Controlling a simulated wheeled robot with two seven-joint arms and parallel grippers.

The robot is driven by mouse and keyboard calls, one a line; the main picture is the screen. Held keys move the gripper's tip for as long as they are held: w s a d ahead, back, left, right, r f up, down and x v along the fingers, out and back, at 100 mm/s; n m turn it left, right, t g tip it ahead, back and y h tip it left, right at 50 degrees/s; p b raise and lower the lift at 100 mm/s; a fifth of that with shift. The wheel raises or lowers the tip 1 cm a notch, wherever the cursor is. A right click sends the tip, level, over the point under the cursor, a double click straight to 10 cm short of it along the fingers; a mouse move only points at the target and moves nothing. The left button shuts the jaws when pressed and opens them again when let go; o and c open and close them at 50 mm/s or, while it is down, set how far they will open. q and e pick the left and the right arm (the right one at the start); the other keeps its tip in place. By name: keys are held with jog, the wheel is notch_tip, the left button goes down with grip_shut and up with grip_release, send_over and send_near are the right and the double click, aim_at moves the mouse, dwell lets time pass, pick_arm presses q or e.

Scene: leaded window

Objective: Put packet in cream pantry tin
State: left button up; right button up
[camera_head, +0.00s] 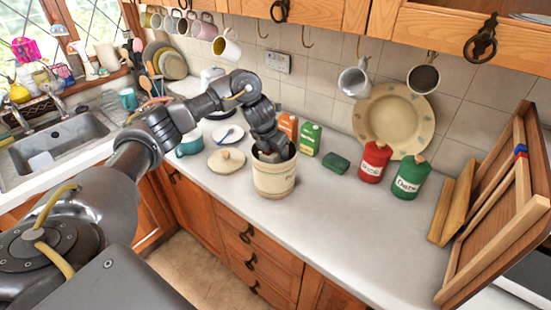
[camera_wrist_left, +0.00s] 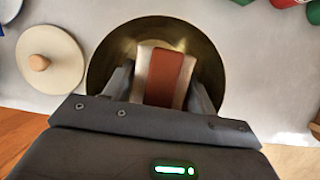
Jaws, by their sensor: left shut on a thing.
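The cream pantry tin (camera_head: 273,181) stands open on the counter near its front edge. My left gripper (camera_head: 271,153) reaches down into the tin's mouth. In the left wrist view the gripper (camera_wrist_left: 162,85) is shut on a packet (camera_wrist_left: 165,78) with a brown-red band and pale sides. The packet is inside the round rim of the tin (camera_wrist_left: 106,64), with the dark gold interior around it. How far the packet is above the tin's floor cannot be told. My right gripper is in neither view.
A round lid with a wooden knob (camera_head: 226,160) lies left of the tin. Orange (camera_head: 288,125) and green (camera_head: 310,138) cartons stand behind it. The front right counter is clear.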

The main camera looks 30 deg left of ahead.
pick_arm(q)
jog(key=shift+f, duration=1.55)
jog(key=o, duration=1.5)
jog(key=shift+f, duration=0.1)
jog(key=shift+r, duration=0.35)
jog(key=p+v, duration=0.2)
jog(key=v, duration=0.9)
jog(key=shift+s+r, duration=0.25)
